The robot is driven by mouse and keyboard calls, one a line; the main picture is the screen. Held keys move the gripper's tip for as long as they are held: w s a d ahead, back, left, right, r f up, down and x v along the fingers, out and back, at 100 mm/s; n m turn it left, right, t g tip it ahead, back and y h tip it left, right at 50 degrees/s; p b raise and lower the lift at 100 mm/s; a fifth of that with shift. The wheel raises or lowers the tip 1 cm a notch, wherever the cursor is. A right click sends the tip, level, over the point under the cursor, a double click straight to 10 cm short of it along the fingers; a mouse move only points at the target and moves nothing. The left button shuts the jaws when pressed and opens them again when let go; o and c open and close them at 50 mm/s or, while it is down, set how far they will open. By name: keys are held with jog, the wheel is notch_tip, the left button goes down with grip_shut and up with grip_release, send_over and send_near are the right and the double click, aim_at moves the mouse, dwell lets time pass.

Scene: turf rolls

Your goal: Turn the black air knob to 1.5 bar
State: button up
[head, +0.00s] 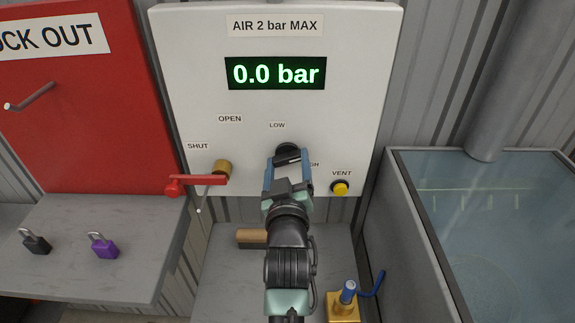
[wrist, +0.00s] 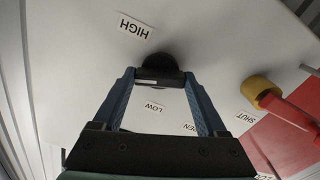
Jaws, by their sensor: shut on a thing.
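The black air knob (head: 287,150) sits on the white panel (head: 180,80) below the LOW label, partly hidden by my gripper in the head view. It also shows in the wrist view (wrist: 157,62), between the fingertips. My gripper (head: 288,163) is shut on the knob, one finger on each side. The display (head: 275,73) above reads 0.0 bar. The HIGH label (wrist: 136,25) is clear in the wrist view and mostly covered in the head view.
A red lever (head: 195,180) on a brass valve (head: 222,167) is left of my gripper, near SHUT. A yellow VENT button (head: 340,187) is close on the right. A grey shelf (head: 225,290) is below, with a blue-handled brass fitting (head: 345,302). A water tank (head: 490,230) stands right.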

jog(key=shift+m, duration=0.8)
jog(key=o, duration=1.3)
jog(key=shift+s, duration=0.1)
jog(key=s+b, duration=0.2)
jog(key=s, duration=1)
jog(key=shift+s, duration=0.4)
